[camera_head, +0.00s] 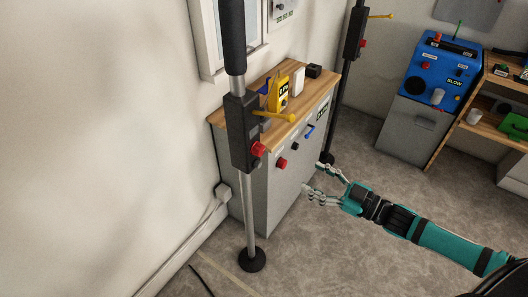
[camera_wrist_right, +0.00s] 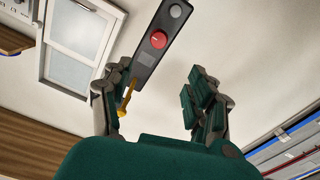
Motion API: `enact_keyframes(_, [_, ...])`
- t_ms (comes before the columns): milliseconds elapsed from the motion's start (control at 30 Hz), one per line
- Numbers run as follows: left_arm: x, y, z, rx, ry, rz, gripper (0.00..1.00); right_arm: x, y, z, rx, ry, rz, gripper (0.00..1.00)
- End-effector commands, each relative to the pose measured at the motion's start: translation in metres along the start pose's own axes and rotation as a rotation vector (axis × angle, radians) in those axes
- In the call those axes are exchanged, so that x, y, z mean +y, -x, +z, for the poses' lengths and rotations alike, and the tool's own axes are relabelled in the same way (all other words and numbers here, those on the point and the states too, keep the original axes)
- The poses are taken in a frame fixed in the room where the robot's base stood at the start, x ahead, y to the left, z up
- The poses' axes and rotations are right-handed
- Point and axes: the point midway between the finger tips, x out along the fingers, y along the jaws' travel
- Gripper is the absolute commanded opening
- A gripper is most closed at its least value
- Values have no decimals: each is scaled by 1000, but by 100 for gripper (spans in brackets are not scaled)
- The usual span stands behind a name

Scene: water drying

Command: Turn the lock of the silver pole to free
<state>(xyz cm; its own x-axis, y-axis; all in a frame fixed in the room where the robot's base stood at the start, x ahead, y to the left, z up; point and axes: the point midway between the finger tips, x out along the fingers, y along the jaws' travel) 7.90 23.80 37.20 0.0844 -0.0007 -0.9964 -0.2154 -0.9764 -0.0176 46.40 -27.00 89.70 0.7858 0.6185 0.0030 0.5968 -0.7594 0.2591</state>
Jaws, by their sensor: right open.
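The silver pole (camera_head: 248,205) stands upright at centre-left in the head view, with a black grip above and a round black foot on the floor. Its black lock box (camera_head: 238,130) carries a yellow lever (camera_head: 275,116) pointing right and a red knob (camera_head: 258,149). My right gripper (camera_head: 316,180) is open and empty, right of the pole and apart from it, near the cabinet. In the right wrist view a black box with a red knob (camera_wrist_right: 158,40) and a yellow lever (camera_wrist_right: 127,98) shows beyond the open fingers; I cannot tell which pole it belongs to. My left gripper is out of view.
A cabinet (camera_head: 285,185) with a wooden top stands behind the pole, bearing a yellow device (camera_head: 279,95). A second, black pole (camera_head: 344,85) with a similar box stands farther back. A blue machine (camera_head: 437,68) is at the right. The floor between is mostly clear.

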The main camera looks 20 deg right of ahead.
Motion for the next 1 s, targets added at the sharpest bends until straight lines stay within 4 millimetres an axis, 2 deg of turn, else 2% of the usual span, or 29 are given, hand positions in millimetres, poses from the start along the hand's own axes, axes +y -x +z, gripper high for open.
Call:
enact_keyframes(633, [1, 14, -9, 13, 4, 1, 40, 2, -132, -2, 2, 3, 5, 58])
enact_keyframes(800, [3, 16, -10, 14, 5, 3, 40, 2, -154, 0, -1, 2, 4, 58])
enact_keyframes(1000, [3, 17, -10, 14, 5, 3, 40, 2, -164, 1, -3, 2, 4, 58])
